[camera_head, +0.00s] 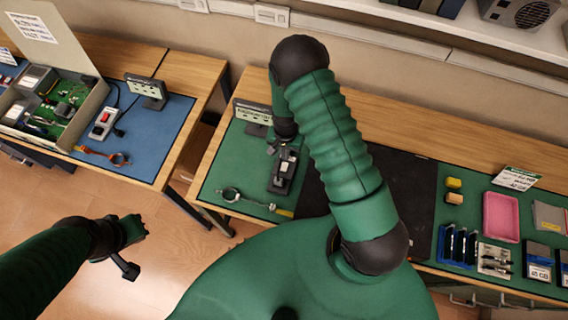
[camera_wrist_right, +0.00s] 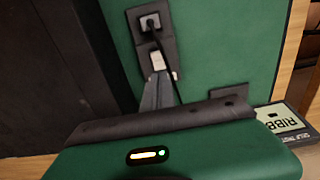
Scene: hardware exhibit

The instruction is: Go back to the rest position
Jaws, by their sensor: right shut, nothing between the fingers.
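My right arm reaches up and over the green-matted table in the head view. Its dark gripper (camera_head: 286,138) is just above a small black fixture (camera_head: 283,172) on the green mat (camera_head: 228,170). In the right wrist view the grey fingers (camera_wrist_right: 160,90) are shut and empty, pointing at the fixture (camera_wrist_right: 150,24). A pale connector with a black cable (camera_wrist_right: 157,60) shows just beyond the fingertips; whether they touch it cannot be told. My left gripper (camera_head: 130,240) hangs over the floor at the lower left, clear of the tables. Its jaw state is unclear.
A blue-matted table (camera_head: 158,137) at left holds an open case with a circuit board (camera_head: 66,98). A display sign (camera_head: 252,112) stands behind the fixture. A ring tool (camera_head: 232,195) lies in front. At right are a pink tray (camera_head: 500,216) and several small items.

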